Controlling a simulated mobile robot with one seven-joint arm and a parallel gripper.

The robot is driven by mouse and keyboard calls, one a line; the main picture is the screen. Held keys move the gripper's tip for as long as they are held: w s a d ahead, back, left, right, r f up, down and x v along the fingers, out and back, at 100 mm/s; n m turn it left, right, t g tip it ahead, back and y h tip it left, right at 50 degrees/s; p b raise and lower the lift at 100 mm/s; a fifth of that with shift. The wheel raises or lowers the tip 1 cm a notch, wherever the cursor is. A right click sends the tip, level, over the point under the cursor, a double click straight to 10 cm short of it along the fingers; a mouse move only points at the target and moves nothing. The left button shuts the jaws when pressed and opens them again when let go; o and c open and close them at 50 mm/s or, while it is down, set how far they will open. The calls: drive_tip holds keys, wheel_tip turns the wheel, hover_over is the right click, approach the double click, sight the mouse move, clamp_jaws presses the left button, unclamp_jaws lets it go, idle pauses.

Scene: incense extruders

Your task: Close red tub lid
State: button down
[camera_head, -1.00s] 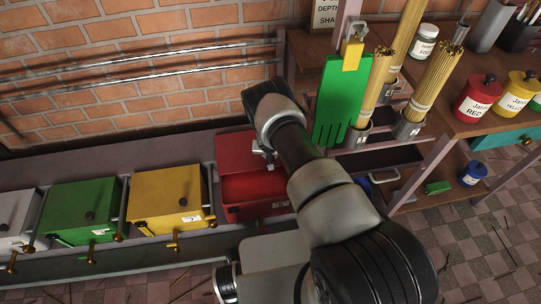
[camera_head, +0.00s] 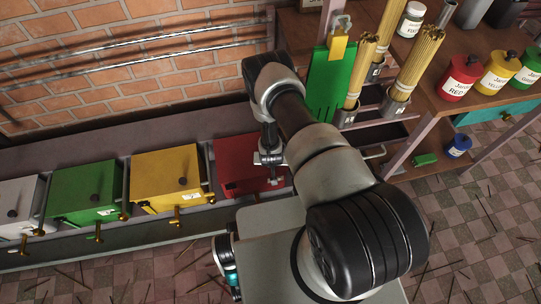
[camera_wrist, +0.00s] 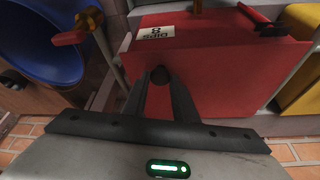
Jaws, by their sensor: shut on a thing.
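The red tub (camera_head: 285,184) stands at the right end of the row of tubs. Its red lid (camera_head: 232,160) lies down over the tub's top, and no inside of the tub shows; whether it sits fully flush I cannot tell. My gripper (camera_head: 271,178) is over the lid, pointing down. In the wrist view the gripper's two fingers (camera_wrist: 161,82) are shut on the lid's dark round knob (camera_wrist: 160,74). The red lid (camera_wrist: 225,65) fills much of that view, and a white label (camera_wrist: 170,36) shows near its far edge.
Yellow (camera_head: 165,175), green (camera_head: 85,200) and white (camera_head: 15,205) tubs with closed lids stand to the left. A green paddle (camera_head: 325,85) hangs beside holders of incense sticks (camera_head: 415,65) on the right. A blue bowl-like thing (camera_wrist: 40,45) is at left in the wrist view.

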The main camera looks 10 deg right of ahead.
drive_tip(key=shift+s, duration=0.3)
drive_tip(key=c, duration=1.4)
unclamp_jaws()
drive_tip(key=shift+c, duration=0.2)
drive_tip(key=shift+r, duration=0.1)
drive_tip(key=shift+r, duration=0.35)
drive_tip(key=p+v, duration=0.4)
drive_tip(key=v, duration=1.2)
drive_tip(key=shift+s+r+p, duration=0.2)
drive_tip(key=shift+r+p, duration=0.05)
drive_tip(key=shift+p, duration=0.05)
